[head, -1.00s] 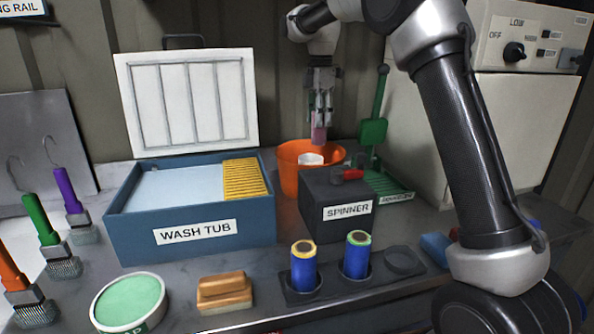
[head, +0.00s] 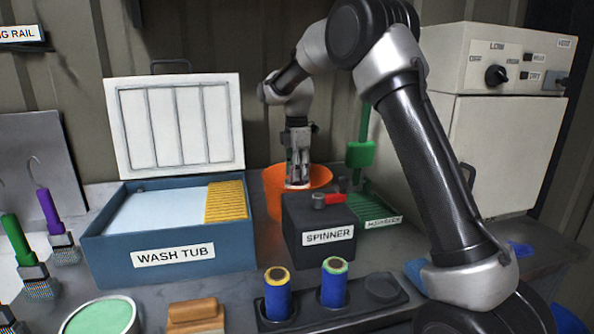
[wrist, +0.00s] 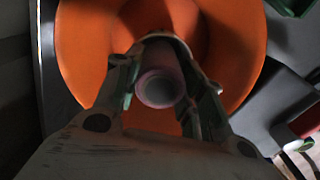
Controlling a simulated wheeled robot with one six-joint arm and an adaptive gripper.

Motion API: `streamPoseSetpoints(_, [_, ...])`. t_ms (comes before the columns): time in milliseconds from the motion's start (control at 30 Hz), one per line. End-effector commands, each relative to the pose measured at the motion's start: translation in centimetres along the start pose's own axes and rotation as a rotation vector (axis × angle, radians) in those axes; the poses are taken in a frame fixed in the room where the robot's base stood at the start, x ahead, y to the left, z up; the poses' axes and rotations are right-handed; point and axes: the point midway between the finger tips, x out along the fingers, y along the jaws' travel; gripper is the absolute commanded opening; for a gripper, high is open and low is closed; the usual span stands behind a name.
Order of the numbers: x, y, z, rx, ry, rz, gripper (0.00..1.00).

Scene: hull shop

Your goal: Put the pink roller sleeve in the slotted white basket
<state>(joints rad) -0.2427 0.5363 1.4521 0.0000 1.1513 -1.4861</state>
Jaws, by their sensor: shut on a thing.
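The pink roller sleeve (wrist: 161,88) is between my gripper's fingers in the wrist view, its hollow end facing the camera. My gripper (head: 298,180) is shut on it and reaches down into the orange bucket (head: 276,190) behind the spinner. The bucket's orange inner wall surrounds the sleeve in the wrist view (wrist: 235,45). The sleeve cannot be made out in the head view now. The white basket is hidden in the head view. A pale curved rim shows just beyond the sleeve in the wrist view; I cannot tell whether the sleeve is inside it.
The dark spinner box (head: 318,222) with a red handle stands close in front of the bucket. The blue wash tub (head: 165,245) with raised lid is left, a green rack (head: 378,207) right. Two blue rollers (head: 278,298) (head: 334,285) stand in front.

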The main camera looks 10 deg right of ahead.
Motion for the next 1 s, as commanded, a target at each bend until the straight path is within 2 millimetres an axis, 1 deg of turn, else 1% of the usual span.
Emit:
streamPoseSetpoints(67, [0.3,0.0,0.0,0.0,0.0,-0.001,0.14])
streamPoseSetpoints(100, [0.2,0.0,0.0,0.0,0.0,-0.001,0.47])
streamPoseSetpoints(167, [0.2,0.0,0.0,0.0,0.0,-0.001,0.58])
streamPoseSetpoints(200, [0.2,0.0,0.0,0.0,0.0,-0.001,0.61])
streamPoseSetpoints(467, [0.2,0.0,0.0,0.0,0.0,0.0,0.61])
streamPoseSetpoints(567, [-0.2,0.0,0.0,0.0,0.0,0.001,0.61])
streamPoseSetpoints(667, [-1.5,0.0,0.0,0.0,0.0,0.002,0.61])
streamPoseSetpoints(1000, [-8.9,0.1,0.0,0.0,0.0,0.004,0.61])
